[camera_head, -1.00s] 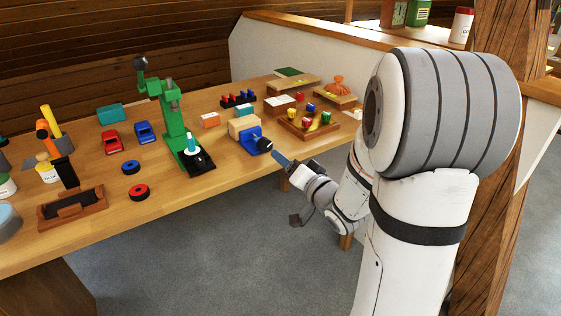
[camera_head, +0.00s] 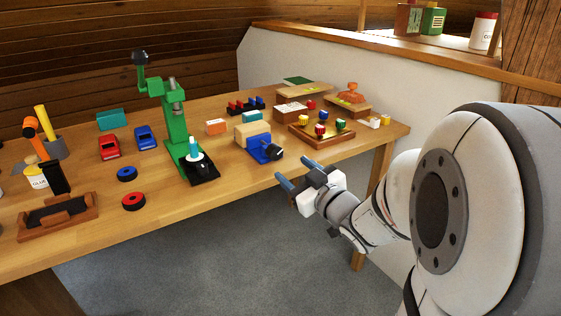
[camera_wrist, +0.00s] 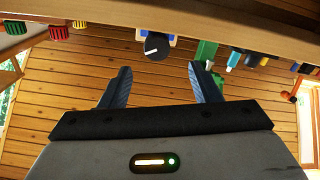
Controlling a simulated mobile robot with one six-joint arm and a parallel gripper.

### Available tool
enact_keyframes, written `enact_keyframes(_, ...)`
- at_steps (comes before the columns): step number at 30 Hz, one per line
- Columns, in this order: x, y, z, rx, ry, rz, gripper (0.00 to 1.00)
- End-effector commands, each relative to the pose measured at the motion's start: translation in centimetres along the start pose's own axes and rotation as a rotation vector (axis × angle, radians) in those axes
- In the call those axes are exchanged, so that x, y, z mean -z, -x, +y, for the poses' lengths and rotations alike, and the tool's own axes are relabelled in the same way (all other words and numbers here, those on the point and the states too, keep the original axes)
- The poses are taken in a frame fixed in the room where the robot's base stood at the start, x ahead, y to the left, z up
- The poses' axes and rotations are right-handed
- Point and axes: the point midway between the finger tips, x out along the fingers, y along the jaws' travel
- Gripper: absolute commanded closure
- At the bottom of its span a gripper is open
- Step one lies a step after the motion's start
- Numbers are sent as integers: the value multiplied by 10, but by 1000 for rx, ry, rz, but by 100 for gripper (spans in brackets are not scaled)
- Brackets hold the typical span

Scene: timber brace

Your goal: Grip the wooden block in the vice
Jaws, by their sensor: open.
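The wooden block (camera_head: 247,129) is pale and sits in the blue vice (camera_head: 258,143) near the front edge of the workbench. The vice's dark round knob (camera_head: 274,153) faces the front; it also shows in the wrist view (camera_wrist: 155,47), beyond the fingertips and roughly between them. My gripper (camera_head: 304,174) is open and empty, off the bench's front edge, to the right of the vice and a little lower in the picture. The two blue-grey fingers (camera_wrist: 158,78) are spread in the wrist view. The block is not clearly visible in the wrist view.
The wooden workbench (camera_head: 225,188) carries a green press (camera_head: 175,120) left of the vice and a wooden tray (camera_head: 303,138) with coloured pieces to the right. Red and blue rings (camera_head: 133,201) and toy cars (camera_head: 109,147) lie further left. Floor space is free before the bench.

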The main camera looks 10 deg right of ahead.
Motion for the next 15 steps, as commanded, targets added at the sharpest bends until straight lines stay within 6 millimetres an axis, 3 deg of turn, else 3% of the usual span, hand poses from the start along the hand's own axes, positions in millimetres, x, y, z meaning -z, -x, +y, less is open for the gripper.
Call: enact_keyframes(15,-4,-65,11,-19,2,-6,43)
